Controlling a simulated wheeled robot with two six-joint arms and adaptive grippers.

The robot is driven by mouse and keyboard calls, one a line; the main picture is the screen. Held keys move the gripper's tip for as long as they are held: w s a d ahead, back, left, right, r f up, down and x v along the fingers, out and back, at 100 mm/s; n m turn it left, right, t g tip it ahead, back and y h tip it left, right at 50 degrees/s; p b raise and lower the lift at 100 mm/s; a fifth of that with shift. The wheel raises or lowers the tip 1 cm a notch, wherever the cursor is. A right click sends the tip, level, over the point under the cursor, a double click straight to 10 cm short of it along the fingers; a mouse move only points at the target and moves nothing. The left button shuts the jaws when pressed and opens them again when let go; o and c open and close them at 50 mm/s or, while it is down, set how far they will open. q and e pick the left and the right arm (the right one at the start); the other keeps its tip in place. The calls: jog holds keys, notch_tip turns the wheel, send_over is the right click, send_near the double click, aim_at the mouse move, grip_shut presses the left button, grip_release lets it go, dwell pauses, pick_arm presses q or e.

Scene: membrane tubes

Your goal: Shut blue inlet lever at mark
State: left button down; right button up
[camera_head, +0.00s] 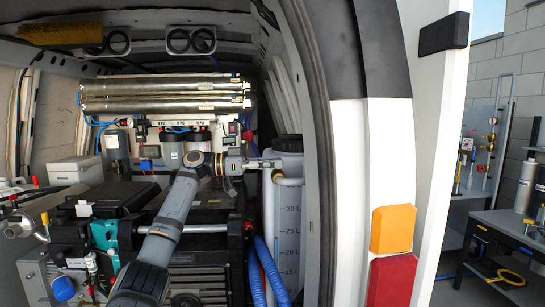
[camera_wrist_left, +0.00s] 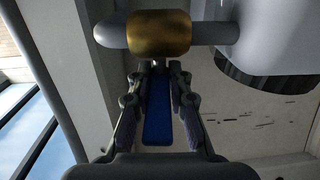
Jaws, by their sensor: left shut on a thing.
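The blue inlet lever (camera_wrist_left: 157,112) shows in the left wrist view as a flat blue bar, lying lengthwise between my fingers. It runs up towards a brass valve body (camera_wrist_left: 158,34) on a grey pipe. My left gripper (camera_wrist_left: 159,72) is shut on the lever, with one finger along each side. In the head view my left gripper (camera_head: 268,163) reaches right to the tank's upper left side, and the fingers hide most of the lever there. I cannot make out the mark in either view. My right gripper is in neither view.
Metal membrane tubes (camera_head: 165,88) lie across the back. Equipment crowds the left; a workbench (camera_head: 510,235) stands outside at right.

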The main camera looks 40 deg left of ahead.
pick_arm(q)
jog(key=shift+r+m+g+h+p, duration=0.1)
jog(key=shift+m+g+h+p, duration=0.2)
jog(key=shift+h, duration=0.1)
jog(key=c, duration=1.2)
grip_release()
jog(key=shift+a, duration=0.1)
jog(key=v, duration=1.2)
